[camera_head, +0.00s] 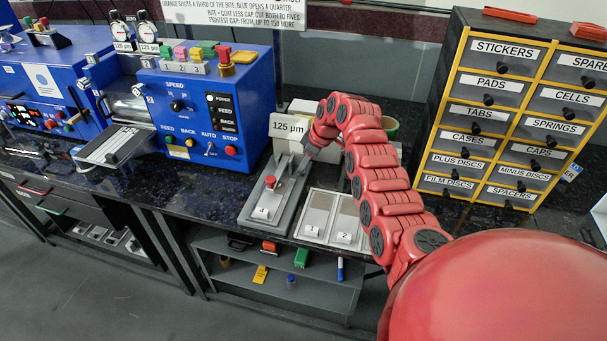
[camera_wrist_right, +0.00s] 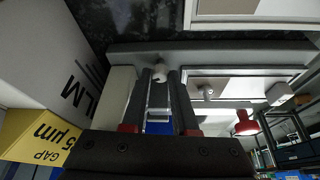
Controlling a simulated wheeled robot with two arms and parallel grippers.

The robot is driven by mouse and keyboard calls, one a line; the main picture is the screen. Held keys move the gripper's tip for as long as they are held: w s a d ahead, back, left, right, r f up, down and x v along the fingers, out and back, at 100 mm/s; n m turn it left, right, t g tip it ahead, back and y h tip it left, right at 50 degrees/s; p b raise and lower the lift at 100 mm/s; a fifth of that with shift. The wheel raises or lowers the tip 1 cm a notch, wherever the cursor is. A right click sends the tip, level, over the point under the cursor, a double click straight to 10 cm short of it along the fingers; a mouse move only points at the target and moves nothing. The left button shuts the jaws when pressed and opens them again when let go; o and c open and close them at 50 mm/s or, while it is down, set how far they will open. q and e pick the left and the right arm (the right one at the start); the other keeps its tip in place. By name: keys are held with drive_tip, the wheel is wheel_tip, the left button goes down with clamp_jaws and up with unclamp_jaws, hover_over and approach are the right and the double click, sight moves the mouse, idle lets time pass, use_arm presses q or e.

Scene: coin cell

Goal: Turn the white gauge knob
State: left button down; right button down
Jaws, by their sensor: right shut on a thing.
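In the wrist view the small white gauge knob (camera_wrist_right: 160,71) sits between the tips of my right gripper's (camera_wrist_right: 161,78) two dark fingers, which are shut on it. A pale block lies beside the left finger. In the head view my right gripper (camera_head: 306,156) points down beside the sign reading 125 µm (camera_head: 289,127); the knob is hidden or too small to tell there. My left gripper is in neither view.
A grey plate with a red knob (camera_head: 270,182) lies left of my gripper. Two pale trays (camera_head: 317,213) lie in front. The blue coating machine (camera_head: 205,110) stands left and the labelled drawer cabinet (camera_head: 475,115) right. My right arm crosses the counter.

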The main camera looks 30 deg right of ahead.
drive_tip(key=shift+f+n+b, duration=0.1)
drive_tip(key=shift+n+b, duration=0.4)
drive_tip(key=shift+b, duration=0.05)
drive_tip(key=c, duration=0.7)
unclamp_jaws()
drive_tip(key=v, duration=0.6)
drive_tip(key=b+v, duration=0.1)
drive_tip(key=v, duration=1)
drive_tip(key=shift+w+d+r, duration=0.25)
drive_tip(key=shift+r, duration=0.1)
